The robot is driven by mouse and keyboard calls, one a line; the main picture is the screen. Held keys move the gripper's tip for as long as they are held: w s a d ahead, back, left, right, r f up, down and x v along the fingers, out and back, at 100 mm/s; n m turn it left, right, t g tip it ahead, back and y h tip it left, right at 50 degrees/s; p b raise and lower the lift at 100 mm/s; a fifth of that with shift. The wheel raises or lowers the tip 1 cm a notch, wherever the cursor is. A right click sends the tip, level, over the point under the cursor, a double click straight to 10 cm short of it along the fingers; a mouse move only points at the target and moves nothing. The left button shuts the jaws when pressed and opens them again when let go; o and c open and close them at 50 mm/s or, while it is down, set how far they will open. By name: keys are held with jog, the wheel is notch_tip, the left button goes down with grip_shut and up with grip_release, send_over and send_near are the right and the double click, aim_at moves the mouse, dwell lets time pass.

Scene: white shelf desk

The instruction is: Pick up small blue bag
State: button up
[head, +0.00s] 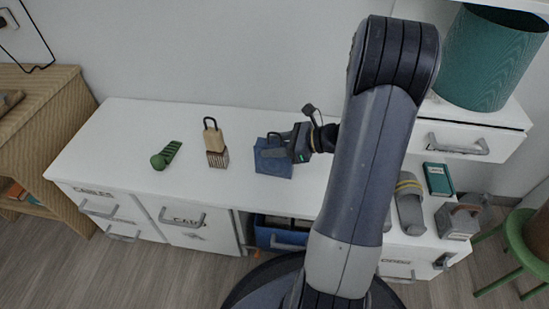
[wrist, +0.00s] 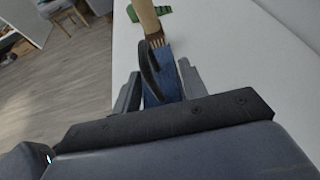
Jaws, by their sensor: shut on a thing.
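The small blue bag (head: 274,160) stands upright on the white desk (head: 130,135), to the left of my arm in the head view. My gripper (head: 283,147) reaches it from the right and is shut on its upper part. In the wrist view the blue bag (wrist: 167,82) is between the two grey fingers of my gripper (wrist: 160,88), with its dark curved handle in front. Much of the bag's lower part is hidden by the gripper body in the wrist view. I cannot tell whether the bag's base still touches the desk.
A tan padlock-like bag (head: 213,140) stands close left of the blue bag. A green object (head: 166,155) lies further left. Sandals (head: 410,205), a teal box (head: 438,179) and a grey container (head: 458,220) are right of my arm. A teal bin (head: 490,60) stands behind right.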

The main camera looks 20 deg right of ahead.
jog(key=c, duration=0.5)
